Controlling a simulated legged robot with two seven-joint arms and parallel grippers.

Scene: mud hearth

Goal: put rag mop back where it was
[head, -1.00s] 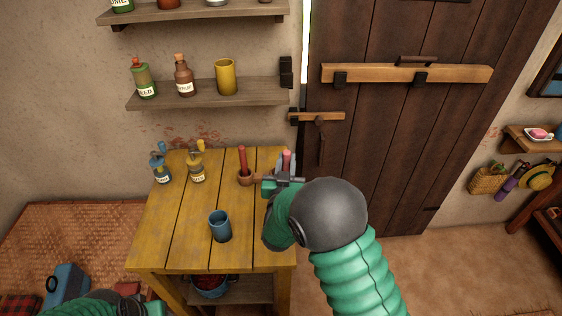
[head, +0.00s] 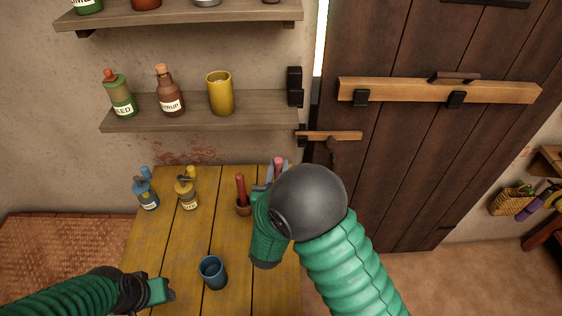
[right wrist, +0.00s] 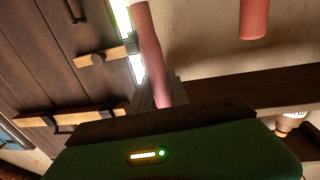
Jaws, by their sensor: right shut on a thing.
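The rag mop shows in the head view as a pink handle (head: 279,164) with a little grey beside it, at the back right of the yellow table (head: 190,240). My right gripper (head: 268,187) is shut on it, mostly hidden behind my own wrist. In the right wrist view the pink handle (right wrist: 150,50) rises from the jaws. The mop's lower end is hidden, so I cannot tell whether it touches the table. My left gripper (head: 168,292) is over the table's front left; its jaw opening is not clear.
Close left of the right gripper stands a brown mortar (head: 243,209) with a red pestle (head: 240,188). A blue cup (head: 212,272) stands in front. Blue (head: 147,195) and yellow (head: 186,192) bottles stand at back left. A shelf (head: 200,112) hangs above; a barred door (head: 420,140) is behind.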

